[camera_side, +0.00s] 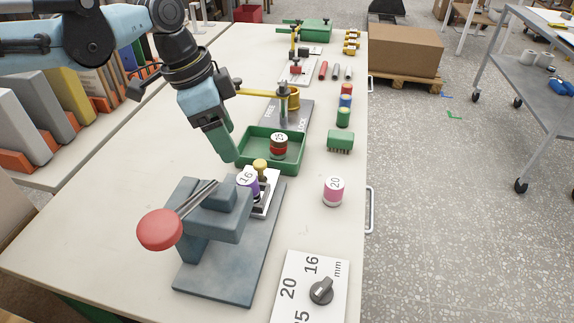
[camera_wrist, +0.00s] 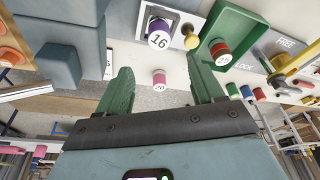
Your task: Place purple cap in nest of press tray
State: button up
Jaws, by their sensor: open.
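The purple cap (camera_side: 254,188) has a white top marked 16. The tray has a yellow knob (camera_side: 260,165). In the wrist view the purple cap (camera_wrist: 155,25) shows near the top, beyond the fingers and not between them. My gripper (camera_side: 231,156) has green fingers, is above and behind the cap, and is apart from it. The wrist view shows my gripper (camera_wrist: 163,80) open and empty.
A green bin (camera_side: 299,167) holds a red cap (camera_side: 279,148) marked 25. A pink cap (camera_side: 334,192) marked 20 stands to the right. The press has a red-ended lever (camera_side: 160,229). A dial plate (camera_side: 290,275) lies in front.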

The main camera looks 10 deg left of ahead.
jog(key=s+a+r+n+t, duration=0.1)
jog(key=s+a+n+t, duration=0.15)
jog(key=a, duration=0.45)
jog(key=s+a+r+n+t, duration=0.1)
jog(key=s+a+r+n, duration=0.2)
jog(key=a, duration=0.4)
jog(key=s+a+f+n+t+y, duration=0.1)
jog(key=s+a+f+n, duration=0.2)
jog(key=s+a, duration=0.1)
jog(key=s+a+f+n+t+y, duration=0.1)
jog(key=s+a+f+n, duration=0.2)
jog(key=a, duration=0.3)
jog(key=shift+s+a+n+y, duration=0.15)
jog(key=shift+s+n+y, duration=0.25)
jog(key=shift+s+n, duration=0.25)
